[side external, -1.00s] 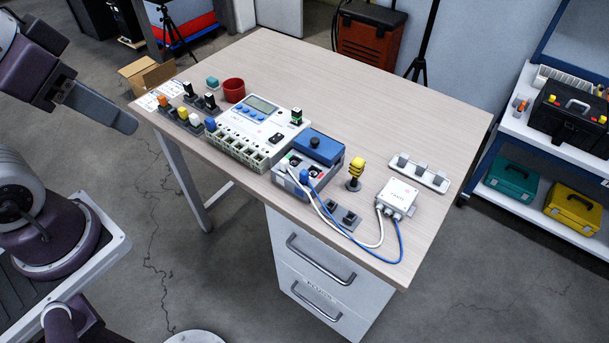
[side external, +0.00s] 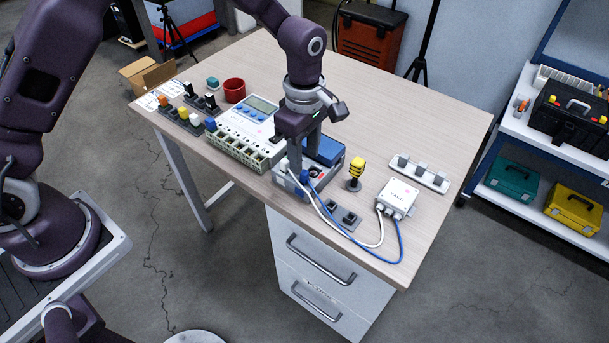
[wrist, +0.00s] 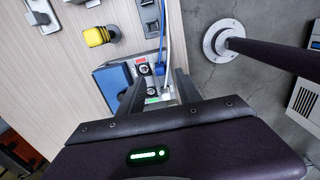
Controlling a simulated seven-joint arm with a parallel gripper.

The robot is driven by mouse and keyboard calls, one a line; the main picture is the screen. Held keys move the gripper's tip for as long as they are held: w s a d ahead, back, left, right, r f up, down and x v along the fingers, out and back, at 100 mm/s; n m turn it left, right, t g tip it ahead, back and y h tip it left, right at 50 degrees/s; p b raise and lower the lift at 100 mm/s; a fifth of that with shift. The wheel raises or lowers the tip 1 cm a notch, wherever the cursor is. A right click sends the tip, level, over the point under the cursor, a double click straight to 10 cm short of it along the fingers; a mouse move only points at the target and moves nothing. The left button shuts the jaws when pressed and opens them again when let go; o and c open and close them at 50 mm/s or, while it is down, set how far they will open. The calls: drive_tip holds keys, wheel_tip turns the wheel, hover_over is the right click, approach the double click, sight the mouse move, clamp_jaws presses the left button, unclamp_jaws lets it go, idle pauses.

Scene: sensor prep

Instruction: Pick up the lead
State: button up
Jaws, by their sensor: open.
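A white lead (side external: 326,216) and a blue lead (side external: 401,240) run from a small white box (side external: 397,195) to a grey and blue socket unit (side external: 332,174). The blue lead's plug (side external: 305,178) sits at the unit's front. My gripper (side external: 301,170) points down over the unit, with its fingers low at the plug end. In the wrist view my gripper (wrist: 157,88) is open, with the white plug (wrist: 167,95) between its fingers, nearer the right one. The blue plug (wrist: 160,70) is just beyond. Whether a finger touches the white plug cannot be told.
A yellow-topped post (side external: 355,174) stands close right of the unit, with a grey hook rail (side external: 422,173) farther right. A cream meter box (side external: 240,135) stands left, with several coloured plugs (side external: 183,113) and a red cup (side external: 234,90). The far right tabletop is clear.

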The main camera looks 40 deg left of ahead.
sight(304, 171)
wheel_tip(304, 171, down, 5)
drive_tip(key=shift+r, duration=0.2)
clamp_jaws()
drive_tip(key=shift+r, duration=0.15)
wheel_tip(304, 171, up, 9)
drive_tip(key=shift+f, duration=0.2)
drive_tip(key=shift+s+d+f, duration=0.1)
drive_tip(key=shift+d+f, duration=1.75)
drive_tip(key=shift+f, duration=0.25)
drive_tip(key=shift+d+f, duration=1.8)
drive_tip(key=shift+f, duration=0.3)
